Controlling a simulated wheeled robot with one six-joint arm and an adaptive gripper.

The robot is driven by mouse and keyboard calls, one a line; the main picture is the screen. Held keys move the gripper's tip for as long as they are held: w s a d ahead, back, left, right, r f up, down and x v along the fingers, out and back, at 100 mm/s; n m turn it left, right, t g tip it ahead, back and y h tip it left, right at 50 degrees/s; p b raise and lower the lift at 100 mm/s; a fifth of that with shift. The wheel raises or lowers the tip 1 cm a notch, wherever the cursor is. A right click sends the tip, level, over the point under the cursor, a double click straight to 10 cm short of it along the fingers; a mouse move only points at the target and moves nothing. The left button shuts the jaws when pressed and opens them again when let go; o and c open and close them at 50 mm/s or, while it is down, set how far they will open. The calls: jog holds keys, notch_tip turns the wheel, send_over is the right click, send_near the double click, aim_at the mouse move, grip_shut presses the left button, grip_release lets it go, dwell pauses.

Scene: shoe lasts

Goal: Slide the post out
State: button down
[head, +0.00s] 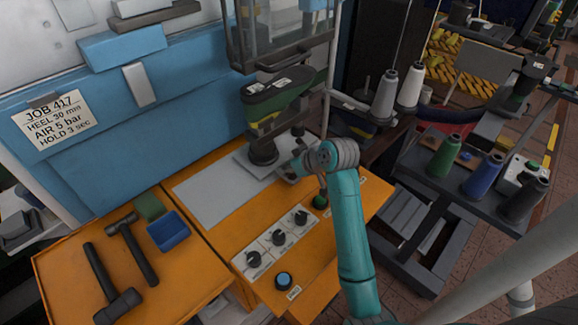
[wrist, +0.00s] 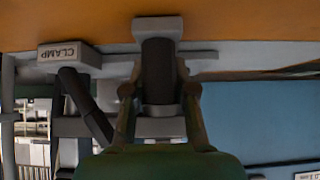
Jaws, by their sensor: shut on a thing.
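The dark post (head: 264,153) stands upright on a grey base on the orange machine, below a green shoe last (head: 277,96). In the wrist view, which is upside down, the dark post (wrist: 158,72) sits in a grey block, with green at the bottom edge. My gripper (wrist: 159,95) has one finger on each side of the post and is shut on it. In the head view my gripper (head: 287,168) reaches the post from the right; its fingertips are hard to make out. A dark lever (wrist: 85,105) with a block marked CLAMP (wrist: 68,58) is beside the post.
Knobs (head: 278,238), a blue button (head: 284,279) and a green button (head: 320,201) are on the orange top in front. Two hammers (head: 132,248) and a blue box (head: 168,231) lie left. A clear-sided guard (head: 278,40) hangs above. Thread cones (head: 481,174) stand right.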

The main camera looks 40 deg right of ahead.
jog(key=a, duration=1.8)
jog(key=shift+s, duration=0.35)
jog(key=shift+a, duration=0.1)
jog(key=c, duration=0.9)
grip_release()
jog(key=shift+a, duration=0.15)
jog(key=shift+c, duration=0.2)
jog(key=shift+s+r, duration=0.25)
jog(key=shift+r, duration=0.05)
jog(key=v, duration=0.5)
jog(key=shift+s+r, duration=0.6)
jog(key=shift+s, duration=0.05)
